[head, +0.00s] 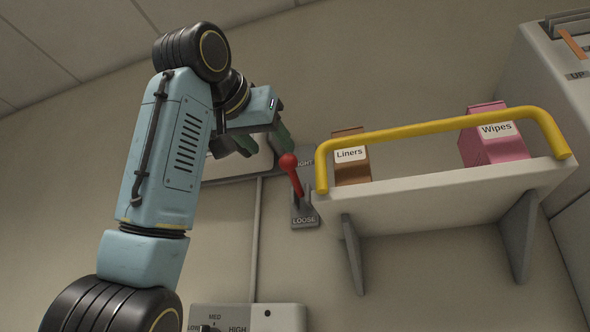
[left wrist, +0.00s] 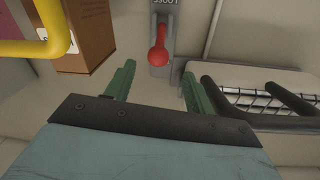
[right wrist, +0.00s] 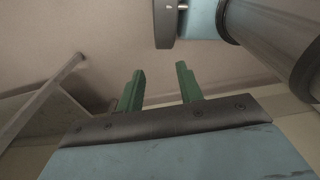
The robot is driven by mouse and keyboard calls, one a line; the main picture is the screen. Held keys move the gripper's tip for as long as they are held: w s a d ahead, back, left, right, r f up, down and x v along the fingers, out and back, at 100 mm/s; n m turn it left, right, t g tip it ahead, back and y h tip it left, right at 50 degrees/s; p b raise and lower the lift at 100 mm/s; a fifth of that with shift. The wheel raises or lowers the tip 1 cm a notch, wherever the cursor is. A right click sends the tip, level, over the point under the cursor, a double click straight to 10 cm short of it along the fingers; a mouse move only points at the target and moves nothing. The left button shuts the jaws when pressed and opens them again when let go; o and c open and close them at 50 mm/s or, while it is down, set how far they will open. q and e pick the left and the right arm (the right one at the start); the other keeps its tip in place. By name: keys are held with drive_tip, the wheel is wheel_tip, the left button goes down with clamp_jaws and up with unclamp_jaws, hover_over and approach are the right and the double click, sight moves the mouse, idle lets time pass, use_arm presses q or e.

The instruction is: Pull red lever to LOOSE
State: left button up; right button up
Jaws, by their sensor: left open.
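The red lever (head: 292,176) has a ball knob and stands on a grey wall plate (head: 304,214). The plate reads LOOSE at its bottom, and a partly hidden label ending in "GHT" is by the knob. The lever points up, away from LOOSE. My left gripper (head: 264,138) is open, just above and left of the knob in the head view. In the left wrist view the red knob (left wrist: 158,58) lies ahead of the gap between the green fingertips (left wrist: 158,73), apart from both. My right gripper (right wrist: 160,72) is open and empty, outside the head view.
Right of the lever is a shelf (head: 440,195) with a yellow rail (head: 430,130), a Liners box (head: 351,170) and a Wipes box (head: 490,150). A dial panel (head: 262,317) is below.

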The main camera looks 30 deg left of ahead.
sight(290, 169)
use_arm(q)
drive_tip(key=w, duration=0.1)
drive_tip(key=w+p, duration=0.1)
drive_tip(key=w, duration=0.2)
drive_tip(key=shift+w+a, duration=0.4)
drive_tip(key=w, duration=0.1)
drive_tip(key=w+p, duration=0.1)
drive_tip(key=w, duration=0.1)
drive_tip(key=w+p, duration=0.1)
drive_tip(key=w, duration=0.1)
drive_tip(key=shift+w+a, duration=0.2)
drive_tip(key=shift+a, duration=0.2)
drive_tip(key=shift+w+a+f+p, duration=0.1)
drive_tip(key=shift+w+p, duration=0.2)
drive_tip(key=shift+w, duration=0.35)
drive_tip(key=shift+c, duration=0.9)
clamp_jaws()
use_arm(e)
wheel_tip(290, 169, up, 4)
